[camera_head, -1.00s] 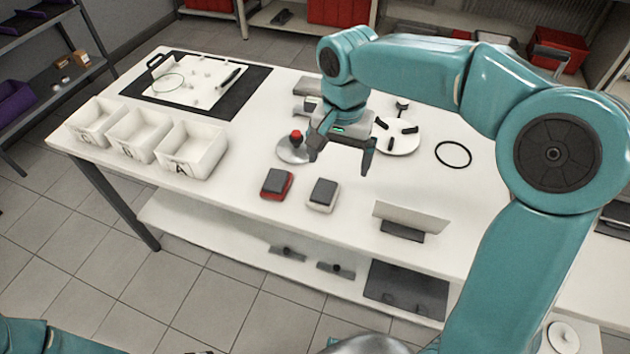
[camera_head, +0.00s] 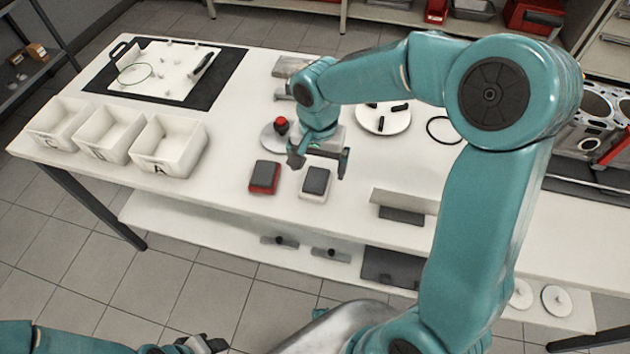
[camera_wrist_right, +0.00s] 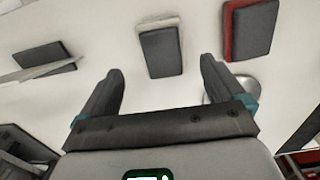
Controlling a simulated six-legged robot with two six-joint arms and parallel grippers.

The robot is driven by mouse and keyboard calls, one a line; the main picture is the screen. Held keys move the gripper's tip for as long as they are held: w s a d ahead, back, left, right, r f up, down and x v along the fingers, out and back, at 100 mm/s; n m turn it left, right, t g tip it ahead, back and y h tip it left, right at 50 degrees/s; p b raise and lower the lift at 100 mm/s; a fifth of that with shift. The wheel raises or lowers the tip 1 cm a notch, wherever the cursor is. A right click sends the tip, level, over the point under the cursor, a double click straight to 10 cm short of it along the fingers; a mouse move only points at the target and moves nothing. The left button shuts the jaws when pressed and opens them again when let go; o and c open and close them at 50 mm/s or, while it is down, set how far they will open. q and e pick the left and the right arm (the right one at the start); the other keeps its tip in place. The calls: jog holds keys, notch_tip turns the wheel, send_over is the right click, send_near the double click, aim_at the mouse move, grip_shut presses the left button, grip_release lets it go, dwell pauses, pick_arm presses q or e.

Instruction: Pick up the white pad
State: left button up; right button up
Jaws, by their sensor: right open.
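The white pad (camera_head: 315,182) lies flat on the table, with a dark grey top and a white rim. It also shows in the right wrist view (camera_wrist_right: 161,52), beyond and between my fingertips. My right gripper (camera_head: 318,163) is open and empty, above the table just behind the white pad; its fingers also show in the right wrist view (camera_wrist_right: 162,72). They appear apart from the pad. My left gripper (camera_head: 203,344) is partly in view at the bottom edge, and its jaws are unclear.
A red pad (camera_head: 264,177) lies just left of the white pad. A red button on a round base (camera_head: 281,124) stands behind it. An angled plate (camera_head: 402,200) stands to the right. Bins A (camera_head: 168,164), B and C are at the left. Table in front of the pads is clear.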

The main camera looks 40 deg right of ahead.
aim_at(316, 179)
notch_tip(316, 179, down, 6)
jog(key=shift+w+a+r, duration=0.1)
jog(key=shift+w+r, duration=0.05)
jog(key=shift+r, duration=0.1)
jog(key=shift+r, duration=0.1)
jog(key=c, duration=1.1)
